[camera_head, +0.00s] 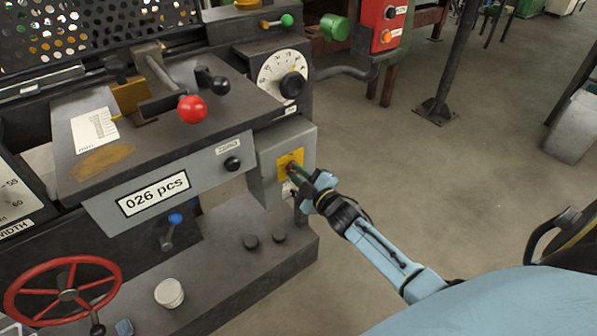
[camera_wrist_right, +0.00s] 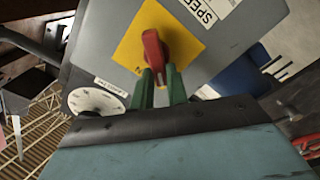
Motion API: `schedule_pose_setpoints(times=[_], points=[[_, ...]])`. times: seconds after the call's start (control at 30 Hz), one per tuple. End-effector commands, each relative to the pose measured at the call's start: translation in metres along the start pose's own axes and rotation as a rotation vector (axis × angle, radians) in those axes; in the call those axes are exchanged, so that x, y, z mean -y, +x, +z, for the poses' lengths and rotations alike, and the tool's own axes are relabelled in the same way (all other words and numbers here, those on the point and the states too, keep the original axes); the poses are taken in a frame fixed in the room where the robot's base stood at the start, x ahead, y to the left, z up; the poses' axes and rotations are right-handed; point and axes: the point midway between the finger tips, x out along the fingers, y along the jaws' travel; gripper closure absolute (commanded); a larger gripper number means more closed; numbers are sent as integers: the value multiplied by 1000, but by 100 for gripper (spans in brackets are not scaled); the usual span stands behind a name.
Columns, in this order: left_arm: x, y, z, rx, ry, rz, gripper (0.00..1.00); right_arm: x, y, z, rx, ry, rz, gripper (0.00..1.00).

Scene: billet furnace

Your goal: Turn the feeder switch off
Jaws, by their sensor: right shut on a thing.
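The feeder switch is a red rotary handle (camera_wrist_right: 154,50) on a yellow plate (camera_wrist_right: 185,27), on a grey box (camera_head: 266,185) at the right end of the machine. In the head view the yellow plate (camera_head: 290,162) shows, with the red handle mostly behind my right gripper (camera_head: 294,170). My right gripper's green fingers (camera_wrist_right: 158,88) are at the lower part of the handle in the wrist view, one on each side, shut on it. The handle stands nearly upright in that view. My left gripper is not in view.
A counter panel reading "026 pcs" (camera_head: 153,194) is left of the switch box. A red-knobbed lever (camera_head: 192,109), a dial (camera_head: 282,75) and a red handwheel (camera_head: 64,291) are on the machine. A red button box (camera_head: 383,24) stands behind. The floor at right is open.

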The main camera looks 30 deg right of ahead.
Motion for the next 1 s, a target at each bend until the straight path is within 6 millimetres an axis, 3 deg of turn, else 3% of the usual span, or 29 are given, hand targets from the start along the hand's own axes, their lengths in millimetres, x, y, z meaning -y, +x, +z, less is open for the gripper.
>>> schedule_pose_setpoints(times=[0.3,0.6,1.0], points=[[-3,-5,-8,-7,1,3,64,6,0,2,0,-297,0,100],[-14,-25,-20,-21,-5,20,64,10,0,3,0,-528,0,100],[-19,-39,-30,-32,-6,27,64,11,0,4,0,-678,-1,100]])
